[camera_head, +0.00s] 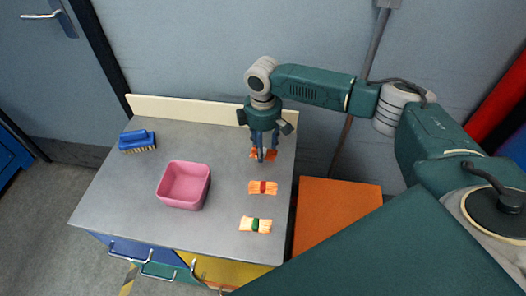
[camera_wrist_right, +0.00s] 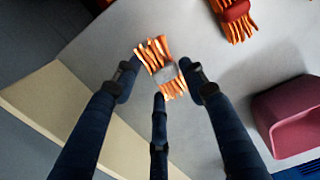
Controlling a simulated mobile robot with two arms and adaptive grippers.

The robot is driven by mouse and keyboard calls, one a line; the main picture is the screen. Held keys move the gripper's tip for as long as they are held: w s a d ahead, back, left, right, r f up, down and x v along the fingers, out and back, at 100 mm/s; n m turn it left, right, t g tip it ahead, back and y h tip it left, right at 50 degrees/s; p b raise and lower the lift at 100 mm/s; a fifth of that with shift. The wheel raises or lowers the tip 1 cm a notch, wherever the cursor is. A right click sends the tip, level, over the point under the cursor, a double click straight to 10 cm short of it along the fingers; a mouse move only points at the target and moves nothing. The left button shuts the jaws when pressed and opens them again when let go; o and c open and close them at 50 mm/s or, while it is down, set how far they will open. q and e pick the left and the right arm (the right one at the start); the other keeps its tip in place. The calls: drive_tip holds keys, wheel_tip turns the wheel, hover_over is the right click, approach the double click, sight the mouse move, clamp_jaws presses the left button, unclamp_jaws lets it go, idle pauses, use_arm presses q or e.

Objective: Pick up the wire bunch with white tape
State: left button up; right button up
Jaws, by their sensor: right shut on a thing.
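The wire bunch with white tape is a bundle of short orange wires with a pale grey-white band round its middle. In the right wrist view the bunch (camera_wrist_right: 152,55) lies between my fingertips, its band facing the camera. In the head view only orange ends of the bunch (camera_head: 272,155) show under my right gripper (camera_head: 262,152), at the back right of the grey table. My right gripper, with its three dark fingers (camera_wrist_right: 160,76), points down and is shut on this bunch. Whether the bunch touches the table is hard to tell. My left gripper is out of view.
A bunch with red tape (camera_head: 263,187) and one with green tape (camera_head: 255,225) lie nearer the front on the grey table (camera_head: 120,195). A pink bin (camera_head: 170,195) stands mid-table. A blue brush (camera_head: 138,140) lies back left. A low cream ledge (camera_head: 185,109) runs along the back.

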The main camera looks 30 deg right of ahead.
wheel_tip(320, 180, up, 17)
drive_tip(key=shift+r+b, duration=0.2)
drive_tip(key=shift+b, duration=0.15)
